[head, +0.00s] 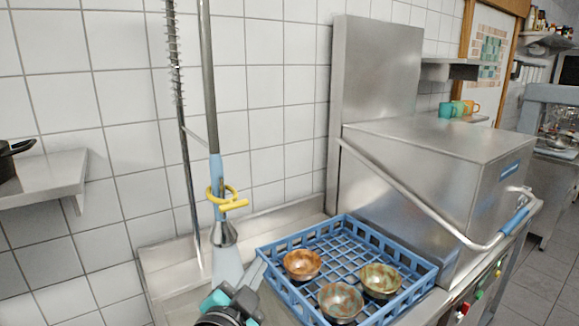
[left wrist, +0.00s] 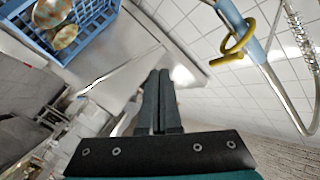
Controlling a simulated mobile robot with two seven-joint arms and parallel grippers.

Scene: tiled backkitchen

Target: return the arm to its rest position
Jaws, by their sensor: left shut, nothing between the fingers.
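My left gripper (head: 256,274) is at the bottom of the head view, just left of the blue dish rack (head: 424,280). Its teal and black wrist shows below the fingers. In the left wrist view the two dark fingers of the left gripper (left wrist: 158,75) lie together, with nothing between them. My right gripper is not in view.
Three brownish bowls, among them a front one (head: 341,301), sit in the rack. A steel dishwasher (head: 440,170) with a bar handle stands behind and right. A spray hose with a yellow trigger ring (head: 228,200) hangs above the gripper. A wall shelf (head: 45,178) is at left.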

